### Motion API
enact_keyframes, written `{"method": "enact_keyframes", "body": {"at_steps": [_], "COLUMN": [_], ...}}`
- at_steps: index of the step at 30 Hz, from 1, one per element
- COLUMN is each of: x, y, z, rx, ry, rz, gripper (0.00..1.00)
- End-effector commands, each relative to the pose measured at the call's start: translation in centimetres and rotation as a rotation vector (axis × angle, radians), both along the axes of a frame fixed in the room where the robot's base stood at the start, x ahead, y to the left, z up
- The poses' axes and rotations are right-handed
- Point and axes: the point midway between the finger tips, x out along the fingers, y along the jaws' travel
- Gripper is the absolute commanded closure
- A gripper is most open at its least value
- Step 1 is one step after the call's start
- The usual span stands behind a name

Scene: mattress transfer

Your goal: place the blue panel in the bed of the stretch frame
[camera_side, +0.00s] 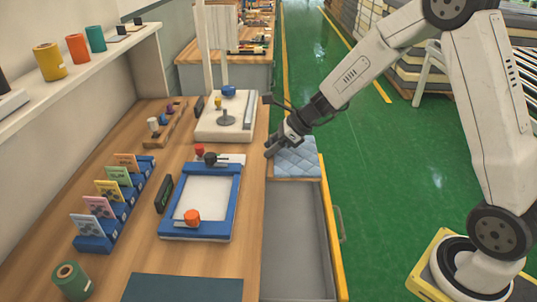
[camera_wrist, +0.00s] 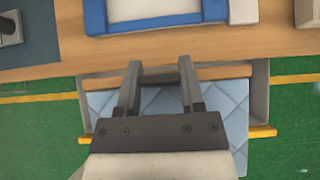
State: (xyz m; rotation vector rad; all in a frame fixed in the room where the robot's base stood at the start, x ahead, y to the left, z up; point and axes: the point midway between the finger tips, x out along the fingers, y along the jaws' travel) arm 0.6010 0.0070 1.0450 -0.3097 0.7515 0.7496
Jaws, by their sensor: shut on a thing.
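The blue panel (camera_side: 297,158) is light blue and quilted. It lies at the far end of the open drawer, to the right of the table edge; I cannot tell whether it is lifted off its support. My gripper (camera_side: 270,152) is at the panel's left edge, shut on it. In the wrist view the fingers (camera_wrist: 160,64) stand apart with panel between them, and the panel (camera_wrist: 222,105) spreads out on both sides. The stretch frame (camera_side: 236,205) is a blue rectangle with an empty white bed, flat on the table. Its near side shows in the wrist view (camera_wrist: 160,21).
The open grey drawer (camera_side: 297,235) has a yellow edge. A card rack (camera_side: 118,205) stands left, a white device (camera_side: 226,125) behind, and a dark mat (camera_side: 183,289) in front.

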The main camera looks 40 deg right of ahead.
Motion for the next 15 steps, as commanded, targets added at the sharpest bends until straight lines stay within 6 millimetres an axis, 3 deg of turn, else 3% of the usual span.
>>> {"method": "enact_keyframes", "body": {"at_steps": [8, 15], "x": [3.0, 7.1], "y": [2.1, 5.5], "z": [-0.1, -0.2], "rx": [-0.006, -0.013], "ry": [0.011, 0.019], "rz": [0.011, 0.016], "gripper": [1.00, 1.00]}}
